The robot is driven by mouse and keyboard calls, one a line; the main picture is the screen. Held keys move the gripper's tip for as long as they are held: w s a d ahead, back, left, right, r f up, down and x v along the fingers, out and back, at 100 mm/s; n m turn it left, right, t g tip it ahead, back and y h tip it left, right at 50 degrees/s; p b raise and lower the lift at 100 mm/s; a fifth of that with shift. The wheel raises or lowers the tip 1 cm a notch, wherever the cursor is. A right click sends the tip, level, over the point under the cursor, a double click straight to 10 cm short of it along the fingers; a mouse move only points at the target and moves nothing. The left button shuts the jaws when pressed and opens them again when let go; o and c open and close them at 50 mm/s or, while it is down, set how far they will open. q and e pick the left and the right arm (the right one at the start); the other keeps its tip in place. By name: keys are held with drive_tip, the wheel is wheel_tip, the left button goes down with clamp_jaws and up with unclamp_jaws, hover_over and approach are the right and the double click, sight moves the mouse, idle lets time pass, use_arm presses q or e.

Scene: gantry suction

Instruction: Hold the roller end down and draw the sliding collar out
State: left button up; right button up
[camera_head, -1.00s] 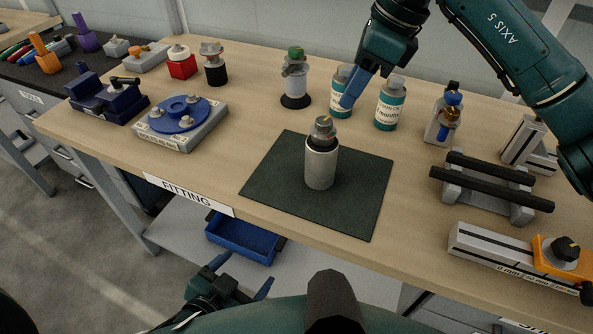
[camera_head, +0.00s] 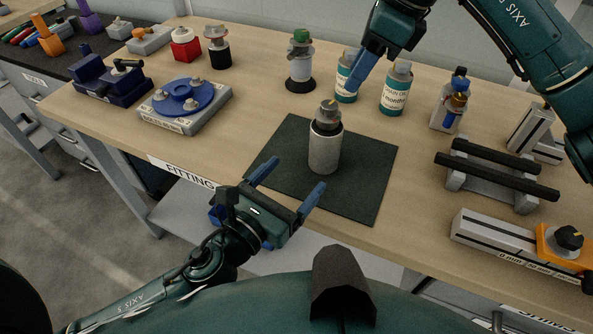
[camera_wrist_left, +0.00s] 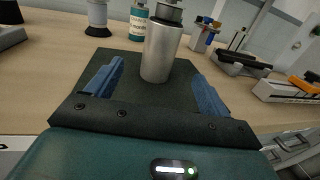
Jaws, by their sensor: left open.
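A silver cylinder (camera_head: 324,152) stands upright on the dark green mat (camera_head: 362,190). Above a dark band it has a narrower grey metal top (camera_head: 329,110) with a small yellowish mark. I cannot tell which part is the roller end or the collar. My left gripper (camera_head: 296,178) is open and empty at the mat's front edge, its blue fingers pointing toward the cylinder. In the left wrist view the cylinder (camera_wrist_left: 161,50) stands beyond and between the fingers, its top cut off. My right gripper (camera_head: 352,84) hangs behind the cylinder, by the bottles; its finger gap is unclear.
Two teal-labelled bottles (camera_head: 395,92) stand behind the mat. A blue disc fixture (camera_head: 186,99) lies to the left. A black-barred rack (camera_head: 494,178) and an orange-ended slide (camera_head: 500,240) are at the right. The mat around the cylinder is clear.

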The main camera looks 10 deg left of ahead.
sight(329, 139)
use_arm(q)
drive_tip(key=x, duration=1.3)
drive_tip(key=shift+d, duration=0.15)
drive_tip(key=shift+c, duration=0.4)
drive_tip(key=shift+f, duration=0.1)
drive_tip(key=shift+c, duration=1.2)
drive_tip(key=shift+c, duration=0.3)
drive_tip(key=c, duration=1.3)
